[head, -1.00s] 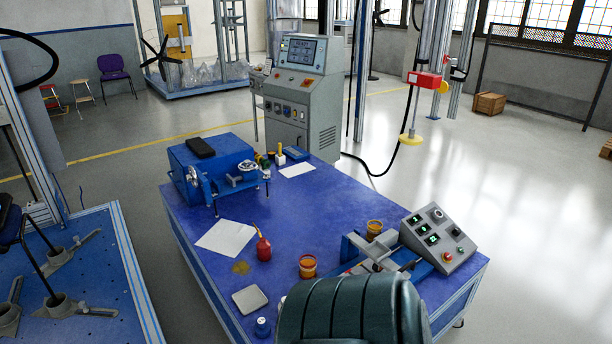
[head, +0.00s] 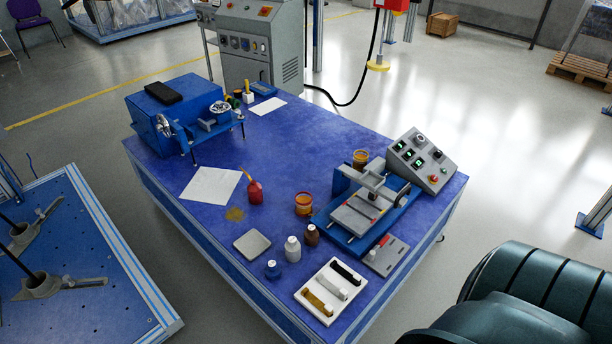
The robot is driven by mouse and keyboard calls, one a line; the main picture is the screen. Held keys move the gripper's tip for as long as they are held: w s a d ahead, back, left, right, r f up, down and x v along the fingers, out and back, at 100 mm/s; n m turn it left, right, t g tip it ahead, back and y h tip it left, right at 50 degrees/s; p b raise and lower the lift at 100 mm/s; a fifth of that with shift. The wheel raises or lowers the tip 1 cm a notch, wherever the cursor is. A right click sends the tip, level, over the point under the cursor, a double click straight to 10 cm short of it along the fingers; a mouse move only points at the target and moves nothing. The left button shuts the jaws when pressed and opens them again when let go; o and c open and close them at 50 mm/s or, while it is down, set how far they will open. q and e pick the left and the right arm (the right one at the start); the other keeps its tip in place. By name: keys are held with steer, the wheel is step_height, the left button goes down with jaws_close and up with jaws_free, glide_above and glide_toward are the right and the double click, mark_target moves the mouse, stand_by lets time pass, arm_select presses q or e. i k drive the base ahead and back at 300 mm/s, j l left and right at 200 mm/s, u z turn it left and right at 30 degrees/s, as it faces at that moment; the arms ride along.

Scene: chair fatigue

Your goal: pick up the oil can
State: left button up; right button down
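The oil can (head: 255,193) is a small red can with a thin spout that points up and to the left. It stands upright on the blue table (head: 290,140), near the left-middle of its top. A white sheet of paper (head: 210,184) lies to its left, and a yellowish stain (head: 235,214) is on the table just in front of it. Nothing covers the can. Neither of my grippers shows in the head view.
An orange-and-brown tin (head: 303,204) stands right of the can. Several small bottles, including a white one (head: 292,249), and a grey square plate (head: 252,243) are in front. A blue machine (head: 165,120) stands behind left, a grey fixture (head: 362,208) right.

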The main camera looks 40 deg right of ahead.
mark_target(254, 189)
steer(key=i+j+z, duration=0.15)
steer(key=z, duration=0.25)
steer(key=i+j+z, duration=0.1)
steer(key=z, duration=0.3)
steer(key=j+z, duration=0.25)
steer(key=z, duration=0.15)
steer(key=i+j+z, duration=0.1)
steer(key=j+z, duration=0.15)
steer(key=z, duration=0.15)
steer(key=j+z, duration=0.25)
steer(key=i+j+z, duration=0.1)
steer(key=j+z, duration=0.15)
steer(key=j, duration=0.1)
